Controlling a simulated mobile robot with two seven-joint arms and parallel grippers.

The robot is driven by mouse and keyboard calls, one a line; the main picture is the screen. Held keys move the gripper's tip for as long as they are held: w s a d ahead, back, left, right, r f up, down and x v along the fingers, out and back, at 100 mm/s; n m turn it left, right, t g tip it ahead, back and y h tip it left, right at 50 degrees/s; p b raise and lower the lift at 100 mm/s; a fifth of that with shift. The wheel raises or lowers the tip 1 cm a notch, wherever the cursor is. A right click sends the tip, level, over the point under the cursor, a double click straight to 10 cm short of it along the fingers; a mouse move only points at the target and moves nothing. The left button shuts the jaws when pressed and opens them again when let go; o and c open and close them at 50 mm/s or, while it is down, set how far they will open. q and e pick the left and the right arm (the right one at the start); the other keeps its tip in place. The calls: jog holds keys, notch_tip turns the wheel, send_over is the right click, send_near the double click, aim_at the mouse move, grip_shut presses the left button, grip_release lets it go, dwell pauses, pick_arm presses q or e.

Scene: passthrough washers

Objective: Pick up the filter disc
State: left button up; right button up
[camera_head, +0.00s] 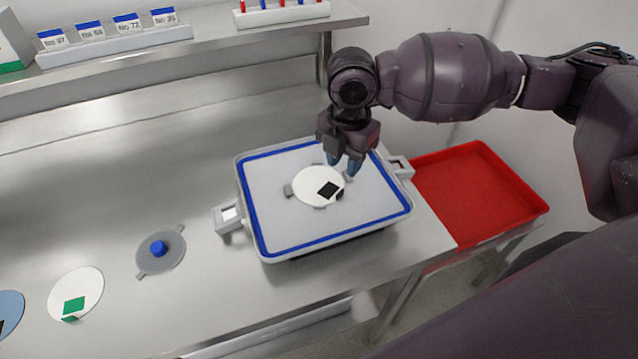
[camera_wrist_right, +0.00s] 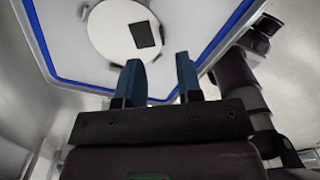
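A white disc with a black square (camera_head: 311,182) lies in the blue-rimmed tray (camera_head: 286,251), on what looks like a grey holder with small tabs. The disc also shows in the wrist view (camera_wrist_right: 112,35), just past the fingertips. My right gripper (camera_head: 344,164) is above the disc's upper right edge. Its two blue fingers (camera_wrist_right: 159,66) are apart with nothing between them, and the disc appears clear of them. Another white disc, with a green square (camera_head: 88,284), lies on the steel bench at lower left. My left gripper is not in view.
A grey disc with a blue knob (camera_head: 158,247) and a partly cut-off blue disc (camera_head: 9,308) lie on the bench (camera_head: 130,175). A red bin (camera_head: 475,190) is right of the tray. A shelf (camera_head: 215,40) with labelled items runs along the back.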

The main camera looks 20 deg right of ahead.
aim_at(343, 189)
notch_tip(343, 189, down, 8)
jog(key=shift+r+b, duration=0.25)
jog(key=shift+b, duration=0.1)
grip_shut()
